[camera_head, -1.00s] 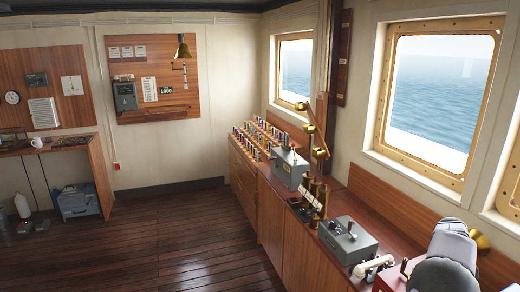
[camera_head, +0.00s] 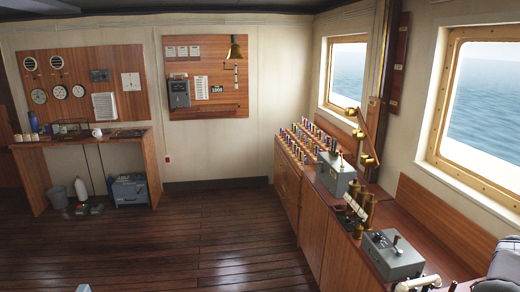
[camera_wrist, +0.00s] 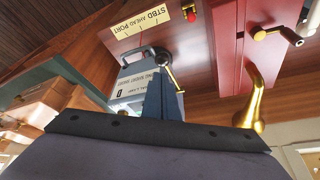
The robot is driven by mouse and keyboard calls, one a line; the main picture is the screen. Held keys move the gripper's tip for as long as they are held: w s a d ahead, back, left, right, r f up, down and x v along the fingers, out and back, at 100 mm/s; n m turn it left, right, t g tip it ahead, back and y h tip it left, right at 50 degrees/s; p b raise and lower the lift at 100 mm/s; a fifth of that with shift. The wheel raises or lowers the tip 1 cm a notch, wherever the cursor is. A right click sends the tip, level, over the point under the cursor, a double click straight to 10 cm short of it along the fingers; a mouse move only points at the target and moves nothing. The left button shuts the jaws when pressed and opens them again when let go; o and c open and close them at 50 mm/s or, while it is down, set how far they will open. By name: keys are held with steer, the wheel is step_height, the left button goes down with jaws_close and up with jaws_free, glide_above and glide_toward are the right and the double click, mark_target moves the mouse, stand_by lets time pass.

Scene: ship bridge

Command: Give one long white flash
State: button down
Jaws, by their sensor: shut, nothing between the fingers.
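In the wrist view a grey box (camera_wrist: 133,84) has a dark carrying handle and printed white labels, seen upside down; part of one label seems to read "LAMP". A thin brass-coloured lever (camera_wrist: 172,72) with a small knob stands at its side. My gripper (camera_wrist: 163,88) is shut and empty, its blue-grey fingers in front of the box and hiding part of it. I cannot tell whether they touch it. In the head view, grey lever boxes stand on the console, one nearer (camera_head: 393,255) and one farther (camera_head: 338,172); I cannot tell which matches.
In the head view, brass levers (camera_head: 358,208) and rows of small coloured pegs (camera_head: 305,142) crowd the console. The floor (camera_head: 220,235) is mostly clear.

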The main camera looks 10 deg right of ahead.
steer(key=shift+r+p, duration=1.25)
steer(key=shift+r, duration=0.9)
